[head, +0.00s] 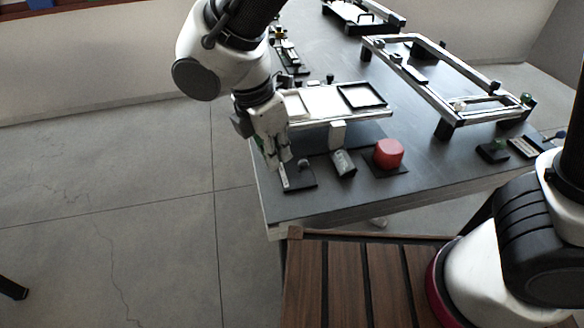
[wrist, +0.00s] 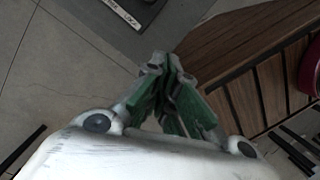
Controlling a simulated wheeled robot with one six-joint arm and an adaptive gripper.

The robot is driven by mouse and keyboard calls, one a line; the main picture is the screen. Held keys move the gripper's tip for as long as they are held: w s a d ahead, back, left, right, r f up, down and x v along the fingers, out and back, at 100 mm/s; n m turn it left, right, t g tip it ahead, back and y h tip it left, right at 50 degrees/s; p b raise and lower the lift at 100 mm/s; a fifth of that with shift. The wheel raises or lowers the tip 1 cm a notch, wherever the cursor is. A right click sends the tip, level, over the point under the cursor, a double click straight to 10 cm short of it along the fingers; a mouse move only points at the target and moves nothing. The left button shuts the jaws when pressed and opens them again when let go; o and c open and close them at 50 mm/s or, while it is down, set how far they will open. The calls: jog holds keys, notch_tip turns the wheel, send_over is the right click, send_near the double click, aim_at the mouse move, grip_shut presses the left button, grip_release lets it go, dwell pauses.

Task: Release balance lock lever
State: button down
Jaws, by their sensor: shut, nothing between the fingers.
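My gripper (head: 278,163) hangs fingers-down at the near left corner of the dark table; it also shows in the wrist view (wrist: 165,65). Its green-padded fingers are shut with nothing between them. Beside the fingertips is a dark base plate (head: 299,181) with a white label strip and a small grey knob (head: 303,163), which may be the balance lock lever. The lever's setting cannot be told.
A grey block-like part (head: 343,164) and a red knob (head: 388,153) stand right of the plate. A raised platform with trays (head: 340,118) is behind them. A metal frame (head: 430,85) stands farther right.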

aim_at(302, 167)
jog(key=shift+w+a+r+n, duration=0.2)
jog(key=shift+a+n, duration=0.1)
jog(key=shift+n, duration=0.55)
jog(key=shift+w+a+r+n, duration=0.1)
jog(key=shift+a+r+n, duration=0.15)
jog(key=shift+n, duration=0.6)
jog(key=shift+f, duration=0.15)
jog(key=x, duration=1)
jog(key=shift+w+a+f, duration=0.1)
jog(key=shift+f, duration=0.05)
jog(key=shift+w+d, duration=0.3)
jog(key=shift+w, duration=0.3)
jog(key=shift+w+d, duration=0.35)
jog(key=shift+w, duration=0.2)
jog(key=shift+w+d, duration=0.3)
jog(key=shift+w, duration=0.25)
jog(key=shift+w+a+r, duration=0.1)
jog(key=shift+w+r, duration=0.2)
